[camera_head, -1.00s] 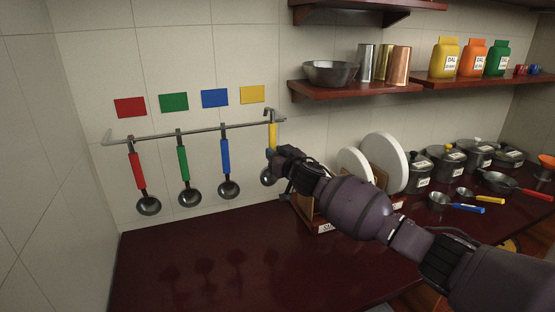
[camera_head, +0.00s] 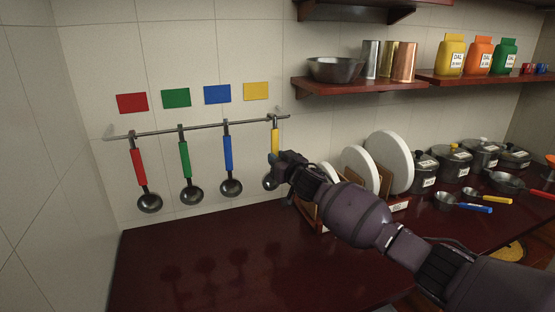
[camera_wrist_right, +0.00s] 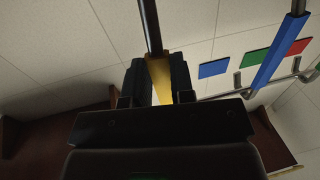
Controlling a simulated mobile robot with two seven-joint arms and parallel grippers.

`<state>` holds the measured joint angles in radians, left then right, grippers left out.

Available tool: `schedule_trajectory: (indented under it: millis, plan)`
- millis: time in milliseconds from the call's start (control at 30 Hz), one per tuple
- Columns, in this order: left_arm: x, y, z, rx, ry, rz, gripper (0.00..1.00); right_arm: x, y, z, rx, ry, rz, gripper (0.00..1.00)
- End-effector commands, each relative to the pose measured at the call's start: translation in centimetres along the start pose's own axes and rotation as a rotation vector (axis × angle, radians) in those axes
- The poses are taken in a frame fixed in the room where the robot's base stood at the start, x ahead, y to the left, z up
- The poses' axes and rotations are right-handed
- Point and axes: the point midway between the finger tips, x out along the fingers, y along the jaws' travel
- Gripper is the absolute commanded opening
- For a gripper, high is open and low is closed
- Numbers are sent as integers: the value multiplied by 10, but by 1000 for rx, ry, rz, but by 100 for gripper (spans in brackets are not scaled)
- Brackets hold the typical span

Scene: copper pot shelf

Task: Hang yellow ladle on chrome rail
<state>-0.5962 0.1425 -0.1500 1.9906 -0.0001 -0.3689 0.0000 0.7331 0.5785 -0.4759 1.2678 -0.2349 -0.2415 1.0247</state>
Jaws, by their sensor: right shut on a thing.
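The yellow ladle (camera_head: 275,138) hangs upright at the right end of the chrome rail (camera_head: 205,127). Its hook is level with the rail and appears to be over it; whether it touches is too small to tell. My right gripper (camera_head: 277,163) is at the lower part of the yellow handle, just above the metal bowl. In the right wrist view the yellow handle (camera_wrist_right: 160,78) is between the two fingers of the right gripper (camera_wrist_right: 158,80), which is shut on it. My left gripper is not in view.
Red (camera_head: 138,167), green (camera_head: 185,160) and blue (camera_head: 226,153) ladles hang on the rail to the left. Matching colour squares are on the wall above. A plate rack with white plates (camera_head: 390,162) stands close behind my right arm. The counter (camera_head: 210,250) below is clear.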

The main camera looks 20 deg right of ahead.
Motion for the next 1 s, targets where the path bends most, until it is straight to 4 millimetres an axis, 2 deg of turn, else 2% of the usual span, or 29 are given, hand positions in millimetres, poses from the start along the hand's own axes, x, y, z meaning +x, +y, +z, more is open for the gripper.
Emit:
schedule_trajectory:
  millis: [300,333,500,833,1000]
  plan:
    - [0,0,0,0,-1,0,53,0,0,0,0,0,0,0]
    - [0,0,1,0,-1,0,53,0,0,0,0,0,0,27]
    - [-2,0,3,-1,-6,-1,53,0,0,0,0,0,0,52]
    - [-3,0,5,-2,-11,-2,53,-2,0,0,0,-1,0,52]
    - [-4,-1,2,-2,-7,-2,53,-16,1,0,0,-1,1,52]
